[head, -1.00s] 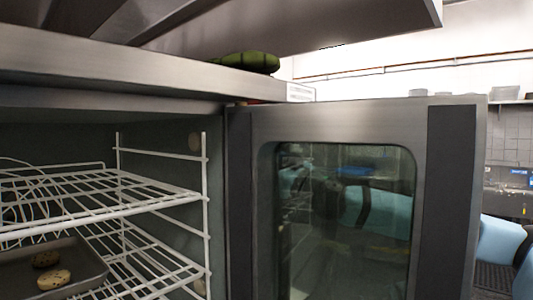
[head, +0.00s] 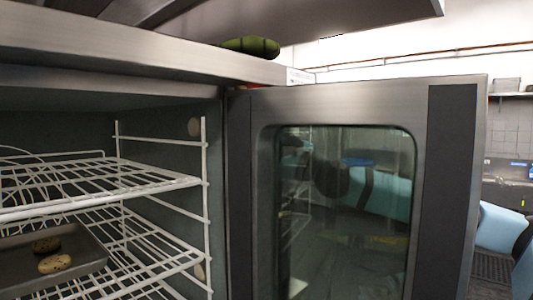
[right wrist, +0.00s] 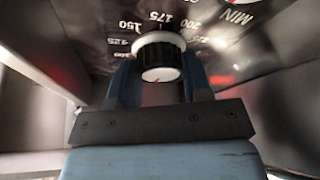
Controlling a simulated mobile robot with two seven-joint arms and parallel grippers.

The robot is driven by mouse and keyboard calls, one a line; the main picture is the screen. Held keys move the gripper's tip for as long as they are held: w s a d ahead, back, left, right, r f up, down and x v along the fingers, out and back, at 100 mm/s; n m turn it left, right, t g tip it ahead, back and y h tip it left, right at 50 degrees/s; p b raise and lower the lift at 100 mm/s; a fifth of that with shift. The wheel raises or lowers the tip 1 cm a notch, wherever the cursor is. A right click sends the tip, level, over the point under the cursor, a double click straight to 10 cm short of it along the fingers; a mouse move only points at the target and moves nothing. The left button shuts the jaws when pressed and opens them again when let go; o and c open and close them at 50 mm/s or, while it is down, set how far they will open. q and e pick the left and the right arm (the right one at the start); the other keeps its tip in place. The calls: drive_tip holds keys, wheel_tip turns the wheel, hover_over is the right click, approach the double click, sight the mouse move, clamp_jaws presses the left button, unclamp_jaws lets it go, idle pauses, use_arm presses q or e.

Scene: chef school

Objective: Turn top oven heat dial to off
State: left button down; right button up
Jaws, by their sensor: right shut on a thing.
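In the right wrist view, a round dial (right wrist: 160,58) with a white rim and black grip sits on a dark panel with printed heat numbers. My right gripper (right wrist: 160,78) is shut on this dial, one finger on each side. In the head view the dial and both grippers are out of sight; part of my blue right arm (head: 500,232) shows at the right edge. My left gripper is not in view.
The oven door (head: 345,102) stands open with a glass window. Inside are white wire racks (head: 95,185) and a dark tray (head: 85,268) with cookies. A green vegetable (head: 250,47) lies on the oven's top.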

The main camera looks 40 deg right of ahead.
use_arm(q)
drive_tip(key=shift+r, duration=0.25)
use_arm(e)
drive_tip(key=shift+n+g+y, duration=0.3)
drive_tip(key=shift+n, duration=0.7)
drive_tip(key=o, duration=0.9)
use_arm(q)
wheel_tip(320, 180, down, 9)
drive_tip(key=w+d+b, duration=0.1)
drive_tip(key=b, duration=1.1)
drive_tip(key=shift+n+b, duration=0.3)
use_arm(e)
drive_tip(key=v, duration=1.4)
